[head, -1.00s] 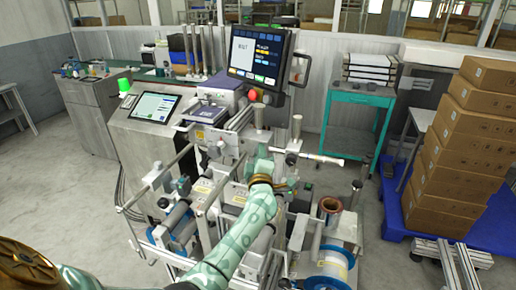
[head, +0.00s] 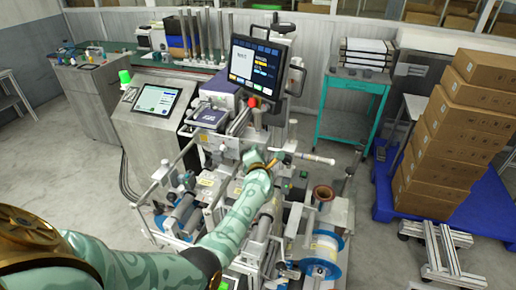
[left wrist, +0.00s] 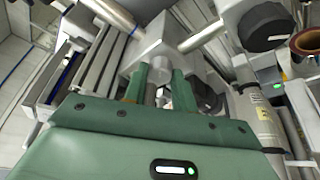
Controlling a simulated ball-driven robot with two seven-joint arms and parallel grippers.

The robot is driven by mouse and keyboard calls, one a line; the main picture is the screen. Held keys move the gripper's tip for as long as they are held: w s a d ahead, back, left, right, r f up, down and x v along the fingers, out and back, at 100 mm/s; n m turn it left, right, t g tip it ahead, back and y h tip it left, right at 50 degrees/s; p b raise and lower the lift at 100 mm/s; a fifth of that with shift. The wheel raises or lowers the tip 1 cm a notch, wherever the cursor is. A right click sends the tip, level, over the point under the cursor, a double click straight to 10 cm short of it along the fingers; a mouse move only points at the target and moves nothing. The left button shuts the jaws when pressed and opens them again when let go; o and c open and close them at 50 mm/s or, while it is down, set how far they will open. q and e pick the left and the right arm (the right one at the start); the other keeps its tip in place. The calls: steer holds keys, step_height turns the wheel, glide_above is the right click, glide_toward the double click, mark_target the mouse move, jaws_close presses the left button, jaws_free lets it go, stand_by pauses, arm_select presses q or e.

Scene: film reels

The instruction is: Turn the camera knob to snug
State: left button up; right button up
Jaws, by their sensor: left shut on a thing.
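In the left wrist view, a grey round knob (left wrist: 159,69) sits between the two green fingers of my left gripper (left wrist: 160,84). The fingers are shut on its sides. In the head view, my left gripper (head: 254,157) is at the middle of the reel machine (head: 225,152), below the monitor. The knob is too small and covered to make out there. I cannot tell from the picture how far the knob is turned. My right gripper is not in view.
A monitor (head: 259,68) stands above the machine. A pale horizontal rod (head: 316,158) and film reels (head: 325,250) lie right of my left gripper. A control panel (head: 155,100) is to the left. Stacked boxes (head: 455,140) stand on the right; floor shows between them and the machine.

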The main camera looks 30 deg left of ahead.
arm_select(q)
steer(key=shift+n+h+p, duration=0.3)
steer(key=shift+n+p, duration=0.4)
steer(key=shift+p, duration=0.15)
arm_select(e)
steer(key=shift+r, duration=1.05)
arm_select(q)
steer(key=shift+f, duration=0.1)
steer(key=o, duration=1)
steer(key=shift+a, duration=0.1)
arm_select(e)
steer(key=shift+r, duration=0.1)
